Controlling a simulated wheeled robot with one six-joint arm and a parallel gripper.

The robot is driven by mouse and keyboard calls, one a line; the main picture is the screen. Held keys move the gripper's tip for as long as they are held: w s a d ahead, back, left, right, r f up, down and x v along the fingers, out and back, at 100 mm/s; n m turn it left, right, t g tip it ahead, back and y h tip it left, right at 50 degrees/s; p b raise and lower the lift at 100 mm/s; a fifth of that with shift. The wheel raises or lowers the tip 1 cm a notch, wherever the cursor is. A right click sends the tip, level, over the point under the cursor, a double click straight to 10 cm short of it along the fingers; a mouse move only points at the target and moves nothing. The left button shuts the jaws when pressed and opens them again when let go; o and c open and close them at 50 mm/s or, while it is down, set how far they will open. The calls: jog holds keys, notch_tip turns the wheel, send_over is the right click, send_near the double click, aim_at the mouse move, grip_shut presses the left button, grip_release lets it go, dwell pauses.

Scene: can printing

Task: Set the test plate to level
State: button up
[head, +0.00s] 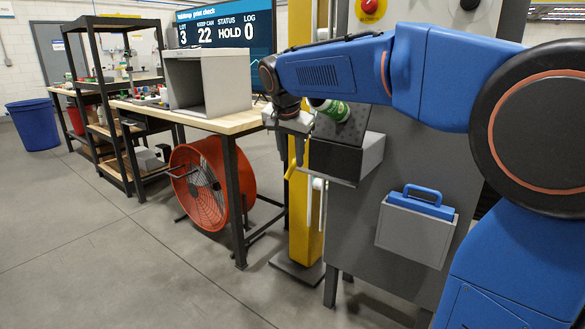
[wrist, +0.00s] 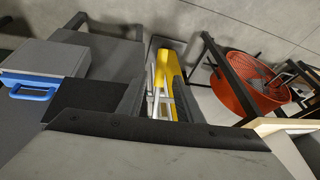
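A dark plate with small dots (head: 346,128), which looks like the test plate, sits tilted above a grey box-like holder (head: 372,158) on the grey cabinet. A green can with a pale end (head: 333,110) is at the plate's upper left; I cannot tell whether it rests on it. My gripper (head: 291,150) hangs left of the plate, apart from it, in front of the yellow post (head: 308,200). In the wrist view my gripper (wrist: 156,88) shows two dark fingers spread apart with nothing between them; the yellow post (wrist: 167,75) lies beyond.
A grey bin with a blue handle (head: 415,230) hangs on the cabinet front. A wooden-topped bench (head: 235,122) holds a grey open box (head: 208,82), with an orange fan (head: 200,183) below. A screen (head: 222,27) reads HOLD.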

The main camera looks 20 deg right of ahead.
aim_at(292, 164)
jog(key=shift+x, duration=2.5)
jog(key=shift+c, duration=0.6)
jog(key=shift+s, duration=0.1)
grip_shut()
